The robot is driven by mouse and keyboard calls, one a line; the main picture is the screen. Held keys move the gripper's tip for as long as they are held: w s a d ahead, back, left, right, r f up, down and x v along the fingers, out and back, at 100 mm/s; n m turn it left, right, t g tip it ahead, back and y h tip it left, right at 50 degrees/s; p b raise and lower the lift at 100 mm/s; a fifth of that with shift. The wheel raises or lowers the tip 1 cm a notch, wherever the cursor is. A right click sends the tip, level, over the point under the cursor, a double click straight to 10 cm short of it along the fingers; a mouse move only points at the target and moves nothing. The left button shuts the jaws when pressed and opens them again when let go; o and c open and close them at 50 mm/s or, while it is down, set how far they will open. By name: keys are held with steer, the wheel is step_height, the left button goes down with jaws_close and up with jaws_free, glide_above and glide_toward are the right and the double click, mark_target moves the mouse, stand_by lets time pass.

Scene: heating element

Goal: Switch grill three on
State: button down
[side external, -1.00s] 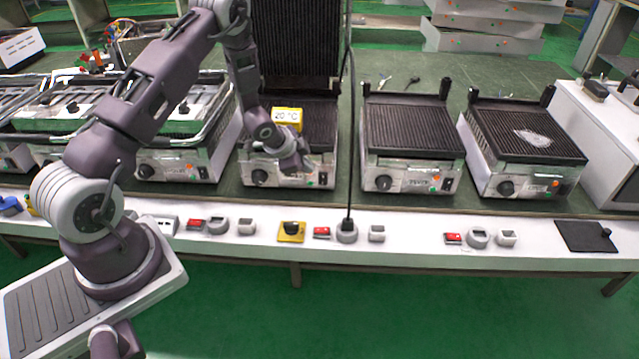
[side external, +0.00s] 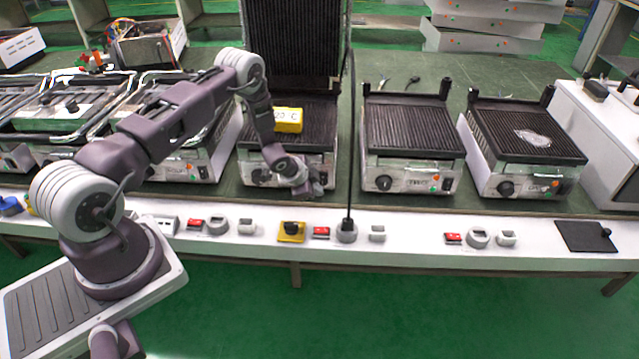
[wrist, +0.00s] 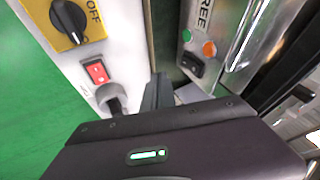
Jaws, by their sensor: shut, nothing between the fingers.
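The grill with the 20 °C box (side external: 288,120) on its plate stands in front of my arm, its lid raised. Its steel front panel (wrist: 245,55) fills the upper right of the wrist view, with letters ending in "REE", a green light (wrist: 187,35), an orange light (wrist: 209,48) and a black rocker switch (wrist: 192,65). I cannot tell the rocker's position. My gripper (side external: 312,190) is shut and empty, low in front of the panel's right end. In the wrist view my gripper (wrist: 160,92) points between the panel and the white ledge, apart from the rocker.
On the white ledge (side external: 410,240) are a yellow plate with a black knob (side external: 291,230) marked OFF, a red switch (side external: 321,232) and a socket with a plug and cable (side external: 347,232). Another grill (side external: 410,135) stands to the right. The upright cable runs just right of my gripper.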

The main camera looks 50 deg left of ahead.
mark_target(323, 180)
steer(key=shift+w+a+f, duration=0.4)
steer(key=shift+w+a, duration=0.35)
steer(key=shift+w, duration=0.15)
steer(key=shift+w+a+f, duration=0.35)
steer(key=shift+w+a, duration=0.35)
steer(key=shift+w, duration=0.15)
steer(key=shift+a, duration=0.1)
steer(key=shift+w+f, duration=0.1)
steer(key=shift+w, duration=0.1)
